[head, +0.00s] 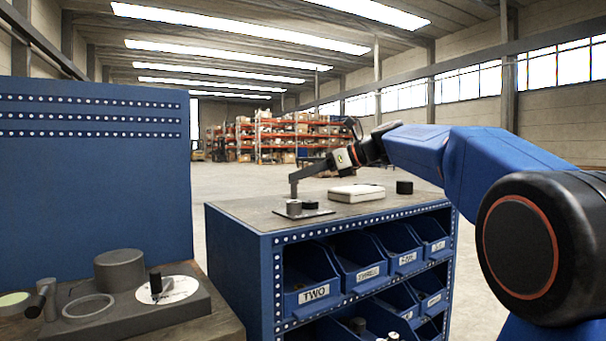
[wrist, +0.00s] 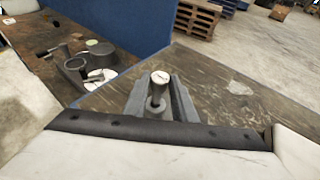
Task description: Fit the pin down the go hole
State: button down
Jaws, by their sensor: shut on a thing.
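My gripper (head: 293,196) reaches down over the blue cabinet's top. In the wrist view its two grey fingers (wrist: 160,104) are shut on the pin (wrist: 160,80), a grey piece with a pale round end and a narrower neck. In the head view a short grey cylinder (head: 293,208), likely this pin, shows at the fingertips, at a dark flat plate (head: 318,213); I cannot tell whether it touches. A grey fixture (head: 120,312) on the left bench bears a ring, a thick cylinder and a white disc with a black peg. I cannot make out which opening is the go hole.
A pale box (head: 356,193) and a black cylinder (head: 404,187) stand on the cabinet top, right of my gripper. A small black piece (head: 310,205) lies close by the gripper. Labelled blue bins (head: 316,280) fill the cabinet front. A tall blue panel (head: 90,170) rises behind the bench.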

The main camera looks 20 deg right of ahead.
jog(key=shift+f, duration=1.75)
jog(key=c, duration=1.4)
grip_release()
jog(key=shift+s+d, duration=0.1)
jog(key=v, duration=1.7)
jog(key=shift+s, duration=0.1)
